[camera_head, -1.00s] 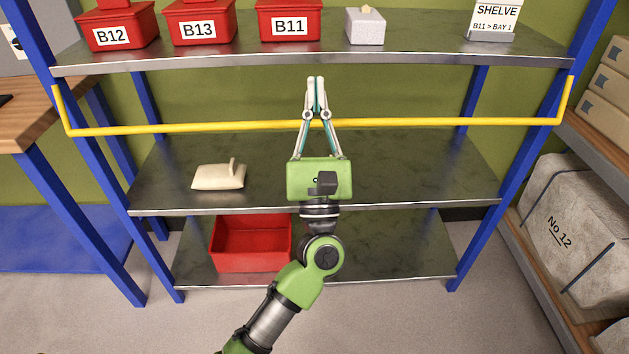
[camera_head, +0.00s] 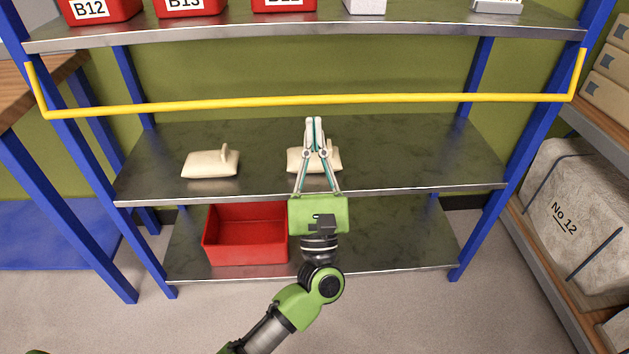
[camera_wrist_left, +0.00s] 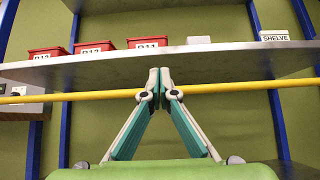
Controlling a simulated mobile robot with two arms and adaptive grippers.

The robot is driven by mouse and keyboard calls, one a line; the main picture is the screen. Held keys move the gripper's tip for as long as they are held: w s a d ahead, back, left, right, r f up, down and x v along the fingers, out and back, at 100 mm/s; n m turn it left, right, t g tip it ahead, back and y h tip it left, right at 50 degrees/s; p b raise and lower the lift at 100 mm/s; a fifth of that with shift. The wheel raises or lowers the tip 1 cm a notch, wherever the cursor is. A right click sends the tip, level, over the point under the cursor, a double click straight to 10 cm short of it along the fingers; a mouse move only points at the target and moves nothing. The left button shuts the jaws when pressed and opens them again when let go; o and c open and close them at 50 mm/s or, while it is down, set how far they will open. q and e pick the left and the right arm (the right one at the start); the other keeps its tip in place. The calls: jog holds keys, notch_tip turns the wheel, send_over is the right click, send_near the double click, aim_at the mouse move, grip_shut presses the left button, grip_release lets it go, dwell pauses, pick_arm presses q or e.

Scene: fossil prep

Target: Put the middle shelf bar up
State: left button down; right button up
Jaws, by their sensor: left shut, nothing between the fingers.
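The yellow bar (camera_head: 320,101) spans the shelf unit between its blue uprights, above the middle shelf (camera_head: 400,150). Its bent ends rise along the front uprights. My left gripper (camera_head: 314,120) is shut and empty, its fingertips pointing at the rack and showing just below the bar in the head view. In the left wrist view the bar (camera_wrist_left: 230,87) runs level behind the shut fingers (camera_wrist_left: 160,72). I cannot tell whether they touch it. My right gripper is out of view.
Two pale cushion-like objects, one left (camera_head: 210,164) and one partly behind my gripper (camera_head: 332,160), lie on the middle shelf. A red bin (camera_head: 245,257) stands on the bottom shelf. Labelled red bins (camera_head: 190,8) stand on the top shelf. A stone block (camera_head: 575,220) sits at the right.

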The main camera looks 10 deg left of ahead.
pick_arm(q)
notch_tip(320, 180, down, 8)
jog(key=s+b, duration=0.1)
jog(key=s, duration=0.1)
jog(key=shift+d+f+b, duration=0.2)
jog(key=shift+d+b, duration=0.05)
jog(key=shift+b, duration=0.05)
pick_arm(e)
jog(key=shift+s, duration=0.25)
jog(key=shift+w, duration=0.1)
